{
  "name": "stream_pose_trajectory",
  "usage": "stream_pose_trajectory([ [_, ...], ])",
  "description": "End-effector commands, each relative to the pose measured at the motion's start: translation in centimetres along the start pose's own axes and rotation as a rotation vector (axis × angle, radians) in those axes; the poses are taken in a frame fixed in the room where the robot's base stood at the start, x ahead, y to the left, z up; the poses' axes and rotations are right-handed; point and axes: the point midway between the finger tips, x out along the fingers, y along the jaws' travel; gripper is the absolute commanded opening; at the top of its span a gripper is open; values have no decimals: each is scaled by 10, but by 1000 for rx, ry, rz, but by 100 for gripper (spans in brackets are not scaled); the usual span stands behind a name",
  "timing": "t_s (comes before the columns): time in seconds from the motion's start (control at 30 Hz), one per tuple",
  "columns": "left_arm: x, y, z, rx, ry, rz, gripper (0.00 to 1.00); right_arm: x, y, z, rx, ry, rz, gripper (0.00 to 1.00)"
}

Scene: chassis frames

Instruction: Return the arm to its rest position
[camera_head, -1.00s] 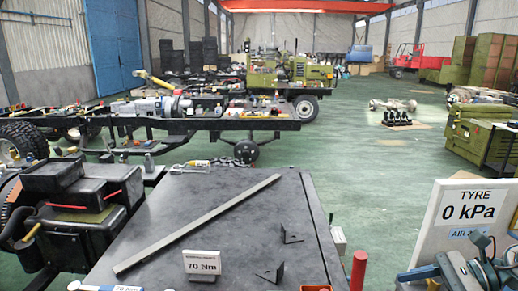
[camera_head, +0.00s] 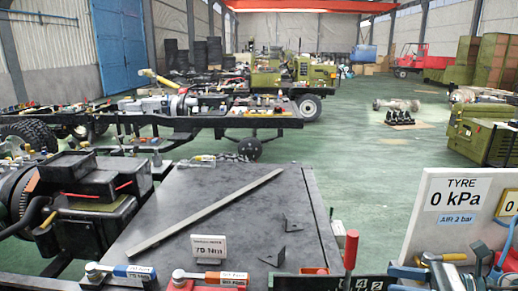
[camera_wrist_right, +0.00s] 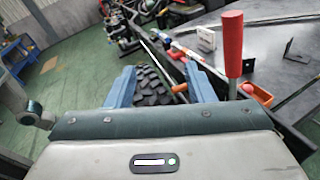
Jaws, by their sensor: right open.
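My right gripper (camera_wrist_right: 160,70) shows in the right wrist view as two blue fingers spread apart. They hold nothing. A dark treaded tyre (camera_wrist_right: 155,88) shows beyond them in the gap, with an orange-handled item (camera_wrist_right: 181,88) close to the right finger in the picture. I cannot tell how far away these are. Neither of my grippers shows in the head view, and the left gripper is in no view.
A dark bench (camera_head: 170,215) carries a long metal bar (camera_head: 205,212), two black brackets and a 70 Nm sign (camera_head: 208,247). A red handle (camera_head: 350,251) stands upright by its right edge. A tyre-pressure board (camera_head: 455,205) stands at right. Green floor behind is largely clear.

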Motion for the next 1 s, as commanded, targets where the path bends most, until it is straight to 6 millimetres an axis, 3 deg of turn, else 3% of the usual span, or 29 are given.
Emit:
stream_pose_trajectory([
  [0.17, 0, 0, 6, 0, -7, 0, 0, 11, -5, 6, 203, -200, -91, 49],
  [0.3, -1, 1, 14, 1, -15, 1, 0, 13, -16, 7, 462, -423, -197, 49],
  [0.47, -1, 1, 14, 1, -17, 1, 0, 0, -37, -15, 887, -738, -366, 49],
  [0.57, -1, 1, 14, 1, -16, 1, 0, -14, -45, -44, 1166, -925, -480, 49],
  [0.73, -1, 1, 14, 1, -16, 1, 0, -36, -39, -120, 1643, -1213, -700, 49],
  [0.9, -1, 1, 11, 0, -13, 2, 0, -45, 1, -204, 2081, -1450, -956, 49],
  [1.0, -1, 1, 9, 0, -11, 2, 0, -46, 30, -240, 2261, -1539, -1094, 49],
])
